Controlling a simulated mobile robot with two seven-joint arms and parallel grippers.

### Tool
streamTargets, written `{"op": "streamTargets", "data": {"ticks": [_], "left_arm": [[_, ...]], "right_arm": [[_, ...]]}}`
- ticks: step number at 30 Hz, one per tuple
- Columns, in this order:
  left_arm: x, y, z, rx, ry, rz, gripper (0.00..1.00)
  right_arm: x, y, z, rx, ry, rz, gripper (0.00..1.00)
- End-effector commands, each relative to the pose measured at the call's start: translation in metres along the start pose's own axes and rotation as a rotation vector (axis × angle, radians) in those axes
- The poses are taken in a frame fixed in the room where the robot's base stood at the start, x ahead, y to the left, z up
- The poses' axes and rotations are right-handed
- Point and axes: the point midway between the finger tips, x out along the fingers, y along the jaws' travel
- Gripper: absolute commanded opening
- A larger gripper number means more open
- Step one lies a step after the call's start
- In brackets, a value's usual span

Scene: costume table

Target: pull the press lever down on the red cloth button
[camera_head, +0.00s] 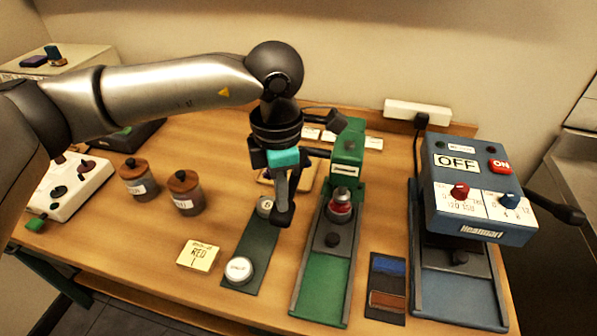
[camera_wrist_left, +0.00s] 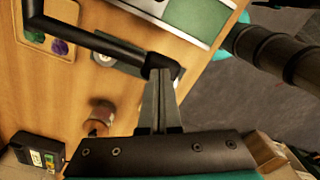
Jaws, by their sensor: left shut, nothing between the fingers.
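The green press (camera_head: 347,150) stands right of centre on the table, with a red piece (camera_head: 341,206), perhaps the red cloth button, under its head. A dark lever arm (camera_head: 322,118) reaches left from the press's top. My left gripper (camera_head: 283,214) points down just left of the press, its fingers shut with nothing between them. In the left wrist view a black bar (camera_wrist_left: 95,38) runs to the shut fingertips (camera_wrist_left: 161,76) and its end overlaps them. I cannot tell whether they touch. My right gripper is not in view.
The blue press (camera_head: 478,185) with dials stands to the right. A dark green strip (camera_head: 250,255) holds round pieces beside a yellow RED card (camera_head: 199,256). Two jars (camera_head: 185,193) (camera_head: 138,180) and a white box (camera_head: 72,190) are left. Bare wood lies around the card.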

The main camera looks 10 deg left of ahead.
Motion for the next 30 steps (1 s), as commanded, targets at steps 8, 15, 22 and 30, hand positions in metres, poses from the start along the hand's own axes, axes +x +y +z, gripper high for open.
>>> {"op": "streamTargets", "data": {"ticks": [8,15,22,30], "left_arm": [[0.001,0.000,0.000,0.000,0.000,0.000,0.00],[0.018,0.002,0.001,0.000,0.000,0.000,0.00],[0.028,0.003,0.002,0.000,0.000,0.001,0.00],[0.027,0.003,0.002,0.000,0.000,0.001,0.00]], "right_arm": [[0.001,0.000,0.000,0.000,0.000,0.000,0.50],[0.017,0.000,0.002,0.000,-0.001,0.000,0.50],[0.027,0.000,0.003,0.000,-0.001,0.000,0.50],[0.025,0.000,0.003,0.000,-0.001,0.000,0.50]]}}
